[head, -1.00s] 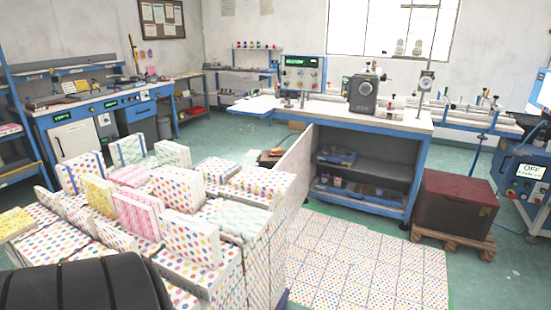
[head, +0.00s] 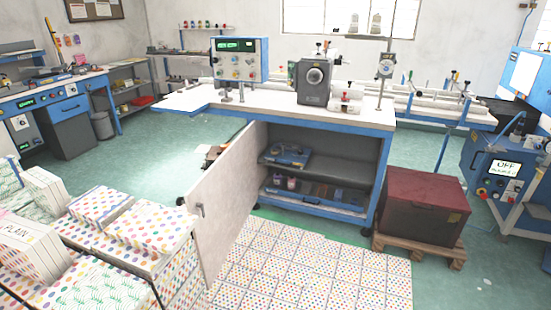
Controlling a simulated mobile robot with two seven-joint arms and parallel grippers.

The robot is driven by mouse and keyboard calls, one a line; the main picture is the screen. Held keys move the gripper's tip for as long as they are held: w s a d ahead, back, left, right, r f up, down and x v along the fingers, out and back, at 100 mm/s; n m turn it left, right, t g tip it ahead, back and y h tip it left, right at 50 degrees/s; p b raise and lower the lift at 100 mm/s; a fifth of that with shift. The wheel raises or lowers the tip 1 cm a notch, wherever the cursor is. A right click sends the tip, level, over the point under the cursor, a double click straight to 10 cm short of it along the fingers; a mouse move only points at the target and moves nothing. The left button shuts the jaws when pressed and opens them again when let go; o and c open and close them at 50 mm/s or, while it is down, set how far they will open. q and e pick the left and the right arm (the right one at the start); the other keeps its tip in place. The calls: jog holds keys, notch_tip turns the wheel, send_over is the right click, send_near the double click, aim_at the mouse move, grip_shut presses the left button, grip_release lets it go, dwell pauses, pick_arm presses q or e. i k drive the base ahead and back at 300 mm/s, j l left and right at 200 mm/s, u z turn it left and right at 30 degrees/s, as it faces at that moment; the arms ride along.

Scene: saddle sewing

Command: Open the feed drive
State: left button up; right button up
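No part in view is clearly labelled as the feed drive. A blue-framed workbench (head: 345,118) stands in the middle of the head view. Its cabinet door (head: 226,208) stands wide open, swung toward the left front, with a dark handle (head: 183,201) at its free edge. Inside the cabinet (head: 330,175) are a middle shelf and a lower level. A dark grey machine (head: 312,80) with a round dial sits on the bench top, and a control box (head: 240,60) with a green display stands left of it. Neither of my grippers is in view.
Stacks of patterned books (head: 105,240) fill the front left, close to the door. Green floor (head: 130,160) is clear at left.

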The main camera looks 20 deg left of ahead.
aim_at(290, 157)
jog(key=i, duration=1.45)
jog(key=i+j, duration=0.2)
jog(key=i, duration=0.25)
jog(key=i+j, duration=0.25)
jog(key=i, duration=0.25)
jog(key=i+j, duration=0.2)
jog(key=i, duration=0.25)
jog(key=i+j+z, duration=0.2)
jog(key=i+j, duration=0.15)
jog(key=j, duration=0.3)
jog(key=i+j+z, duration=0.1)
jog(key=j, duration=0.25)
jog(key=i+j+z, duration=0.15)
jog(key=j, duration=0.25)
jog(key=i, duration=0.1)
